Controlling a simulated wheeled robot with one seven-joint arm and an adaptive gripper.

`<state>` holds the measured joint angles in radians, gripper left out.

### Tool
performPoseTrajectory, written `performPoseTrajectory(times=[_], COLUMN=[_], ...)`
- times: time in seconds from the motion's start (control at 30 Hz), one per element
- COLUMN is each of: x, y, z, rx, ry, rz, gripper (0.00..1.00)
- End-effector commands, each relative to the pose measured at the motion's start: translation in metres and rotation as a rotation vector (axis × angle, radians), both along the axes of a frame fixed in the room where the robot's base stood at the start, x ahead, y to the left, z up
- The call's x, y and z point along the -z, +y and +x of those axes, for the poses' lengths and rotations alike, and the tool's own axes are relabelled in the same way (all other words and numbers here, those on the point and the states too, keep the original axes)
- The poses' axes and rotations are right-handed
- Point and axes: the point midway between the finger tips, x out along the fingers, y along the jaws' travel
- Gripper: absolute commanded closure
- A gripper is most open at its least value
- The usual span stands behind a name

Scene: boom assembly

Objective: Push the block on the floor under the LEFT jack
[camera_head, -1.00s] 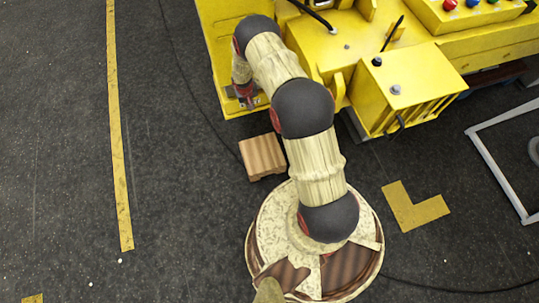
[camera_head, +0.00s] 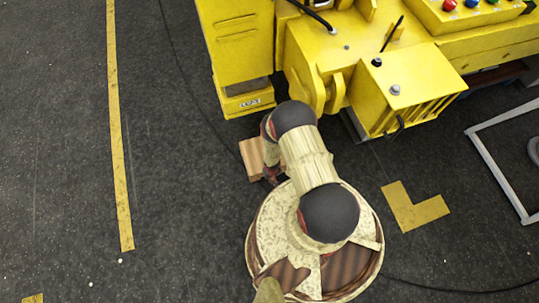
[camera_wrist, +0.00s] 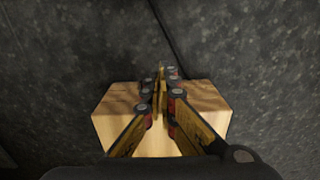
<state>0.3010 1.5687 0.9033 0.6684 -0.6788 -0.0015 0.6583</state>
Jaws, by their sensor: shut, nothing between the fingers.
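The wooden block (camera_head: 252,158) lies on the dark floor in the head view, partly hidden by my arm. The LEFT jack (camera_head: 249,104), a yellow housing with a label that seems to read LEFT, stands above it in the picture, with a strip of bare floor between them. My gripper (camera_wrist: 163,88) is shut and empty. In the wrist view its fingers overlap the middle of the block (camera_wrist: 205,97); I cannot tell whether they touch it. In the head view my gripper (camera_head: 271,178) is at the block's lower right, mostly hidden by the arm.
The yellow machine (camera_head: 340,60) fills the upper right. A thin dark cable (camera_head: 185,72) runs along the floor left of the jack. A yellow floor stripe (camera_head: 118,140) is farther left, with open floor between. A grey metal frame (camera_head: 495,165) lies at right.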

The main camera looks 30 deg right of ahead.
Motion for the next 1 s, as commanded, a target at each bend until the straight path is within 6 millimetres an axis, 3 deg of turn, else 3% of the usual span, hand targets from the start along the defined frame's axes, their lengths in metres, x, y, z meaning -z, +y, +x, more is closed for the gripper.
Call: performPoseTrajectory(times=[0.47,0.63,1.0], x=[0.096,0.09,0.087], y=[0.0,-0.007,-0.011], z=[-0.001,0.023,0.037], rx=[-0.001,-0.001,-0.001], ry=[0.003,0.0,0.003], rz=[0.0,-0.001,0.0], gripper=[1.0,1.0,1.0])
